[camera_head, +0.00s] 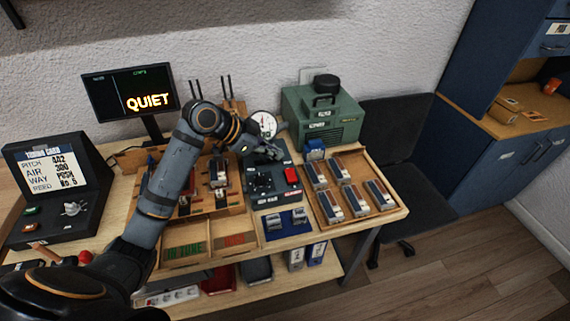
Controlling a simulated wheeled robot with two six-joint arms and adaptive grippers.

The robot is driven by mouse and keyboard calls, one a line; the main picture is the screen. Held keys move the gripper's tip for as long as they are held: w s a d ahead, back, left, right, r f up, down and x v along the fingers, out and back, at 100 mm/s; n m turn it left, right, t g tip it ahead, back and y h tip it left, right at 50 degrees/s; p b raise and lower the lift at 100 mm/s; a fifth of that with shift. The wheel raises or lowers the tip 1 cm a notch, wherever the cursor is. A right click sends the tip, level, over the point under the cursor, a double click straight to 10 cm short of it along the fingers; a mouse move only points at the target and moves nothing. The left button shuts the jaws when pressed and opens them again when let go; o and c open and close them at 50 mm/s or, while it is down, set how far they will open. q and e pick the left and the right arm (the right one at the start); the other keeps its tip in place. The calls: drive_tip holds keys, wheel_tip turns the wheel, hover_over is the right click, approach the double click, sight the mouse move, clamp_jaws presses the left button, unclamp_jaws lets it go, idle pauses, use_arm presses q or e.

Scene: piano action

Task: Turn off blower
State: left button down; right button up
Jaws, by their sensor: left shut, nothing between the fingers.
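A green box-shaped machine with a round black knob on top, which looks like the blower (338,132), stands at the back right of the table. A dark control box (262,183) with a dial and a red switch (291,175) sits in front of it. My left gripper (277,153) is shut and empty, over the back part of the control box, left of the blower. My left arm hides part of the table's middle. I cannot tell whether the gripper touches anything. My right gripper is not in view.
A round gauge (264,124) stands behind my gripper. A monitor (130,93) reading QUIET is at the back left, and a tuning card display (50,178) at the far left. A wooden tray (332,219) with several small blocks lies right of the control box. A dark chair (400,130) stands beyond.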

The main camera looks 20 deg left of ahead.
sight(295, 173)
use_arm(q)
drive_tip(key=x, duration=0.3)
drive_tip(key=shift+w+d+f+p, duration=0.2)
drive_tip(key=shift+d+p, duration=0.1)
drive_tip(key=shift+d, duration=0.05)
drive_tip(key=f, duration=0.3)
drive_tip(key=shift+w+f+p, duration=0.3)
drive_tip(key=shift+w+f, duration=0.1)
drive_tip(key=shift+a+f, duration=0.1)
drive_tip(key=shift+f, duration=0.7)
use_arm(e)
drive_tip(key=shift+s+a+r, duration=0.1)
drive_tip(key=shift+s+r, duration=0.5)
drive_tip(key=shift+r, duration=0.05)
use_arm(q)
drive_tip(key=shift+s+d+r+p, duration=0.2)
drive_tip(key=shift+s+d+p, duration=0.15)
drive_tip(key=shift+s+p, duration=0.25)
drive_tip(key=shift+d, duration=0.1)
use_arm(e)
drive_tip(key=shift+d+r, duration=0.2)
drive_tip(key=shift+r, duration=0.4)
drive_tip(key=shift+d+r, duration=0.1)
